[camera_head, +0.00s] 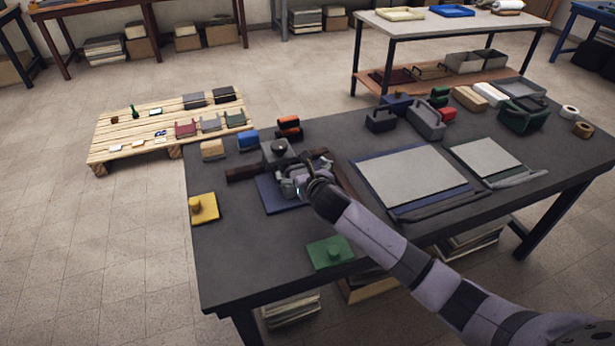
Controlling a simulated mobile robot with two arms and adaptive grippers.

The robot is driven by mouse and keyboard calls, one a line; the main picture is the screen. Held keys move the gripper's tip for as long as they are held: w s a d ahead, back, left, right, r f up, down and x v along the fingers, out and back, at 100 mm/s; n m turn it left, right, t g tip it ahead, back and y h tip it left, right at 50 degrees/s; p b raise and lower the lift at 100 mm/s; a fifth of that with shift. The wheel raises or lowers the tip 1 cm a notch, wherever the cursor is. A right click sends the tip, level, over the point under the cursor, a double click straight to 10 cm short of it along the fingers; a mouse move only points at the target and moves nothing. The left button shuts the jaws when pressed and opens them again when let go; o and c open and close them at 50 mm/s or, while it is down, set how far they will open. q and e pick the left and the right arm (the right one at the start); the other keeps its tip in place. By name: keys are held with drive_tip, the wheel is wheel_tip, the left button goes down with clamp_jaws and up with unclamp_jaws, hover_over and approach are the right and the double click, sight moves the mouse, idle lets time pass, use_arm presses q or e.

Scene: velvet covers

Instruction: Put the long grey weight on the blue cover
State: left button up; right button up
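A blue cover (274,199) lies flat on the dark table, partly hidden by my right gripper. My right gripper (292,188) is low over this cover, its arm coming in from the lower right. The fingers are small and blurred, so I cannot tell whether they are open or shut. A grey block with a black knob (279,150) is just behind the gripper. A long grey weight with a handle (426,119) appears to stand at the back of the table, beside a darker handled block (381,119). My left gripper is not in view.
A yellow piece with a knob (204,208) and a green one (330,252) lie near the front. A dark brown bar (244,172) is beside the blue cover. Large grey sheets (411,177) cover the table's middle right.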

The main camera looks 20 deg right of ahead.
drive_tip(key=v, duration=1.1)
drive_tip(key=shift+s, duration=0.25)
drive_tip(key=shift+r, duration=0.1)
